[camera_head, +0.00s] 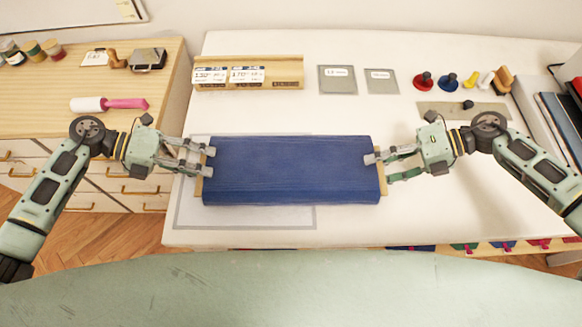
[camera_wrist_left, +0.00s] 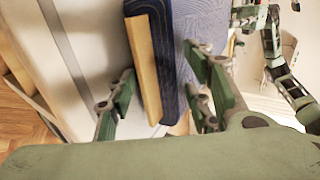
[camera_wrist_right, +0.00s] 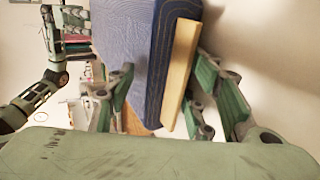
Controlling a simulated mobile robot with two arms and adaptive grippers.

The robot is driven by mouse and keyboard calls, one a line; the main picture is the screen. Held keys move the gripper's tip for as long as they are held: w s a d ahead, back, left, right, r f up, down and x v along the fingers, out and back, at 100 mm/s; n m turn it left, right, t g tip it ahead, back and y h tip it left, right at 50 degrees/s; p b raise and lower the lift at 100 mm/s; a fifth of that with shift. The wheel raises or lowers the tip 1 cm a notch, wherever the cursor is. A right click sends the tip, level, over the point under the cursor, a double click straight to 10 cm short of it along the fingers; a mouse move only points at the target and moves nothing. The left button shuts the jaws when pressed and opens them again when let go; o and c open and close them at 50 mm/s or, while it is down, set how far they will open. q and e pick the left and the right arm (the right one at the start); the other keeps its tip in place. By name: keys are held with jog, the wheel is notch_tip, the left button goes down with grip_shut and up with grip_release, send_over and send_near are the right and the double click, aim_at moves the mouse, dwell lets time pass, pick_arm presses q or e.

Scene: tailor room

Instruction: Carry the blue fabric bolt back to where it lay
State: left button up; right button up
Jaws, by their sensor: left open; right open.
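The blue fabric bolt (camera_head: 290,170) lies flat on the white table (camera_head: 420,215), with a wooden board end showing at each side. My left gripper (camera_head: 208,160) is open at the bolt's left end. In the left wrist view its fingers (camera_wrist_left: 160,95) stand on either side of the board end and bolt (camera_wrist_left: 160,50). My right gripper (camera_head: 374,165) is open at the bolt's right end. In the right wrist view its fingers (camera_wrist_right: 160,95) stand on either side of that end of the bolt (camera_wrist_right: 130,45). I cannot tell whether any finger touches it.
A grey outlined rectangle (camera_head: 190,215) shows on the table, partly under the bolt. A wooden rack with labels (camera_head: 285,72) and grey squares (camera_head: 338,79) stand behind. A wooden cabinet (camera_head: 60,85) stands left.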

pick_arm(q)
jog(key=shift+f, duration=0.1)
pick_arm(e)
jog(key=shift+a, duration=0.1)
pick_arm(q)
jog(key=shift+c, duration=0.6)
pick_arm(e)
jog(key=shift+c, duration=0.5)
pick_arm(q)
jog(key=shift+f, duration=0.1)
grip_shut()
pick_arm(e)
grip_shut()
pick_arm(q)
jog(key=shift+r, duration=0.2)
pick_arm(e)
jog(key=shift+w+r, duration=0.1)
jog(key=shift+r, duration=0.1)
